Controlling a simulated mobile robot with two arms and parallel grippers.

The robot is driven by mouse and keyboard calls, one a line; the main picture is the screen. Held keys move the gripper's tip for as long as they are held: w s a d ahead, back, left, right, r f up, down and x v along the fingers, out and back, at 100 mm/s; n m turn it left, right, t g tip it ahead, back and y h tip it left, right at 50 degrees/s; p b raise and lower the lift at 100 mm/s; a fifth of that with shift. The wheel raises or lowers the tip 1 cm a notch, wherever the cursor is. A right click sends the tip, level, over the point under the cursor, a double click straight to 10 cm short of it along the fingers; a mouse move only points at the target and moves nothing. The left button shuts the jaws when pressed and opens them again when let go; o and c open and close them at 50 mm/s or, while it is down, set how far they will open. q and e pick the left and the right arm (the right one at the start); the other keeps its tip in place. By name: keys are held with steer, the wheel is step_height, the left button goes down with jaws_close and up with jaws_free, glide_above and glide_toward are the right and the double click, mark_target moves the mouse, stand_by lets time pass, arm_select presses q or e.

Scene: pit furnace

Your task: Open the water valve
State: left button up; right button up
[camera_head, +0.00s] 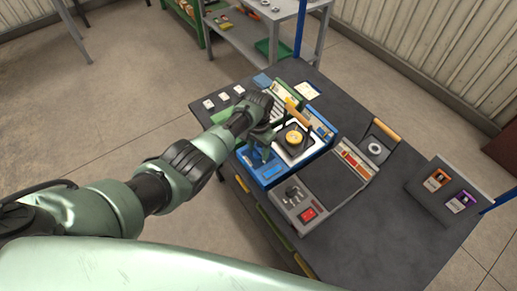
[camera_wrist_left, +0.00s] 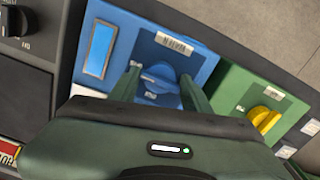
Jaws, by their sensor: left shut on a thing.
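A blue valve unit (camera_wrist_left: 110,25) with a small display (camera_wrist_left: 100,49) and a barcode label fills the upper middle of the left wrist view. Its blue knob (camera_wrist_left: 168,82) lies between the two fingers of my left gripper (camera_wrist_left: 162,76), which is shut on it. In the head view, the blue unit (camera_head: 264,178) stands on the dark table, and my left gripper (camera_head: 257,147) reaches down onto it. The gripper hides part of the knob there. My right gripper is in neither view.
A green unit (camera_wrist_left: 232,82) with a yellow knob (camera_wrist_left: 264,118) stands right beside the blue one in the wrist view. In the head view, a grey device (camera_head: 291,205) with a red switch stands to the right. The table (camera_head: 385,225) has bare room at the front right.

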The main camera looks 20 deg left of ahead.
mark_target(258, 150)
arm_select(q)
steer(key=o, duration=1.1)
steer(key=shift+r+p, duration=0.4)
steer(key=shift+r, duration=3.5)
